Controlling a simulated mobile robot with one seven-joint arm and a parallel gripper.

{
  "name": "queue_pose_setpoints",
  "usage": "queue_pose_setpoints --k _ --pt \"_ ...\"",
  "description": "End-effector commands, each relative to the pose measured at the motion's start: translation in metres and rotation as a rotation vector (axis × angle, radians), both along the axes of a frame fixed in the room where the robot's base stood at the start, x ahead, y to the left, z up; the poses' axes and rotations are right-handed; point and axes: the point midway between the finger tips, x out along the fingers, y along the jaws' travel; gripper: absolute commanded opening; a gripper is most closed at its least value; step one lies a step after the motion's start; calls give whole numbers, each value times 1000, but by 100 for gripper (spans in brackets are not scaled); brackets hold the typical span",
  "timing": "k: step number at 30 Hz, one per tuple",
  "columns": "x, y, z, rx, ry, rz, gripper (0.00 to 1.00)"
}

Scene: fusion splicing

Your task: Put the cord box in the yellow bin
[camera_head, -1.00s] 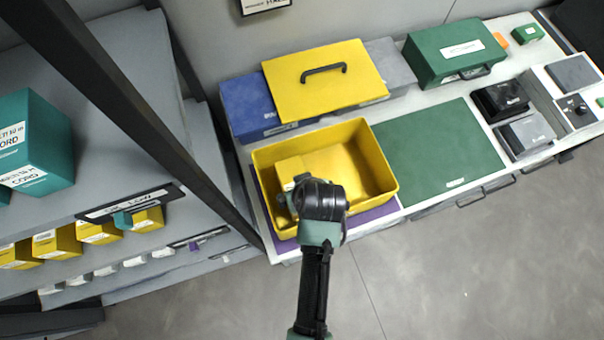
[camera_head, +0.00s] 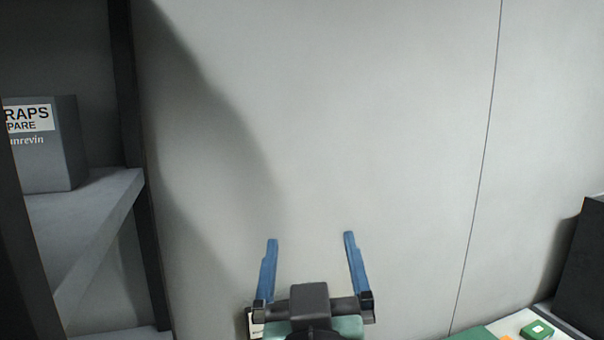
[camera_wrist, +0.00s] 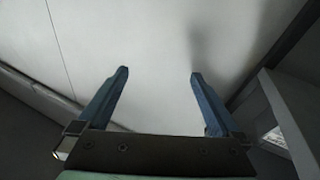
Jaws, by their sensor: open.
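My gripper (camera_head: 310,238) is raised in front of the bare wall at the lower middle of the head view. Its two blue fingers stand wide apart and point up, with nothing between them. The wrist view also shows the open, empty fingers (camera_wrist: 158,73) against the pale wall. Neither the cord box nor the yellow bin shows in either current view.
A grey box (camera_head: 45,145) with a partly cut-off label stands on a grey shelf (camera_head: 90,215) with dark posts at left. A small green box (camera_head: 537,330) and a dark object (camera_head: 585,265) are at lower right. The wall (camera_head: 370,120) between is clear.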

Motion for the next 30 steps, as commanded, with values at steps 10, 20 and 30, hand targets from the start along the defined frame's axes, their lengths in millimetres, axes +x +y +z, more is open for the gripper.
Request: queue_pose_setpoints --k 10,20,30 --pt "-113 11 194 96 -603 48 100" --pt "-124 11 204 103 -643 53 100" --pt "-123 12 156 105 -639 59 100"
